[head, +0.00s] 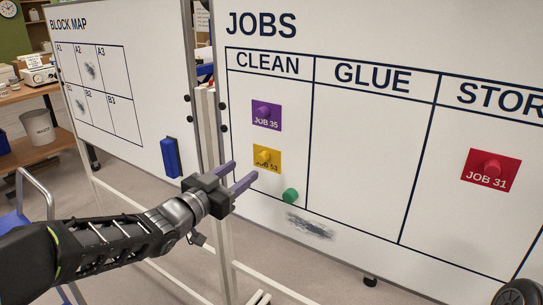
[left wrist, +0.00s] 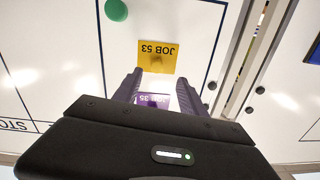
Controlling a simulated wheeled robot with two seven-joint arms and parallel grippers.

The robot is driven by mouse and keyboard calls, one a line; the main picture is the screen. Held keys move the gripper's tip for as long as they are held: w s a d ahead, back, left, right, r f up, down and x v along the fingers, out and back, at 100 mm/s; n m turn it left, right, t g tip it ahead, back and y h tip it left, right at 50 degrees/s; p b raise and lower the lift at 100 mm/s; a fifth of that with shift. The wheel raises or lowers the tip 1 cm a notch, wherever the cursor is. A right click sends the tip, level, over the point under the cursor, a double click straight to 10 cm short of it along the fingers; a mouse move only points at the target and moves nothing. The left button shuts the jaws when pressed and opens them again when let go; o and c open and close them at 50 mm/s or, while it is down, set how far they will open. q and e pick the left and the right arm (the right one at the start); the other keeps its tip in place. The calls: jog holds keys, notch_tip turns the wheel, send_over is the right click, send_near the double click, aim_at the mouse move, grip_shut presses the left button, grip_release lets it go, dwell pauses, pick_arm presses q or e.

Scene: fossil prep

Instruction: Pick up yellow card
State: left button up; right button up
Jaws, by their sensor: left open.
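The yellow card (head: 267,157), marked JOB 53, is on the JOBS whiteboard in the CLEAN column, with a yellow knob at its middle. In the head view it is just beyond my left gripper (head: 240,176), whose arm comes in from the left. The gripper is open, with nothing between its fingers. In the left wrist view the yellow card (left wrist: 157,51) appears upside down, ahead of the fingertips (left wrist: 162,78). The purple card (left wrist: 155,100), JOB 35, shows between the fingers there. My right gripper is not in view.
The purple card (head: 267,115) is above the yellow one. A green knob (head: 290,195) sits below right, over a grey smudge. A red card (head: 491,170) is in the STORE column. The GLUE column (head: 365,160) is bare. A blue eraser (head: 171,157) is on the BLOCK MAP board (head: 125,140).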

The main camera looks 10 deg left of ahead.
aim_at(260, 159)
pick_arm(q)
jog(key=shift+w+d+h, duration=0.2)
jog(key=shift+w+d, duration=0.1)
jog(key=shift+w, duration=0.3)
jog(key=shift+w+d+h, duration=0.2)
jog(key=shift+w+d, duration=0.1)
jog(key=shift+w, duration=0.25)
jog(key=shift+p, duration=0.3)
jog(key=shift+w+d+r, duration=0.15)
jog(key=shift+w, duration=0.15)
jog(key=p+x, duration=0.1)
jog(key=x, duration=0.2)
jog(key=shift+w+d, duration=0.15)
jog(key=shift+w, duration=0.1)
jog(key=shift+w+d, duration=0.15)
jog(key=shift+w, duration=0.3)
